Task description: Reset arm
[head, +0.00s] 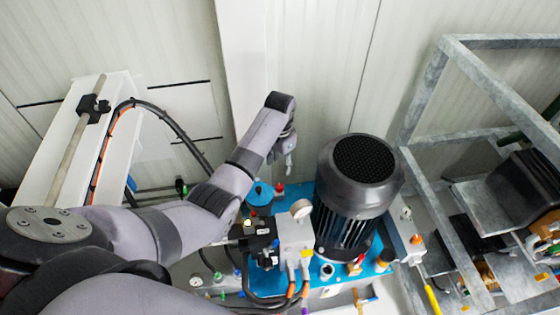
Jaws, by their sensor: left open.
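My left arm comes in from the left and reaches across the middle of the view. Its wrist bends at the top, close to the pale wall panel. My left gripper (289,163) hangs below the wrist, small and partly hidden by it. It is open, and I see nothing held in it. It appears above the blue pump unit, left of the black motor (357,190), with a visible gap to the motor. My right gripper does not show.
The blue base (301,197) carries a pressure gauge (301,209), a grey valve block (294,239) and several hoses. A galvanized metal frame (432,195) stands at the right. A white cabinet (62,150) with cables stands at the left. The ribbed wall (320,60) closes off the back.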

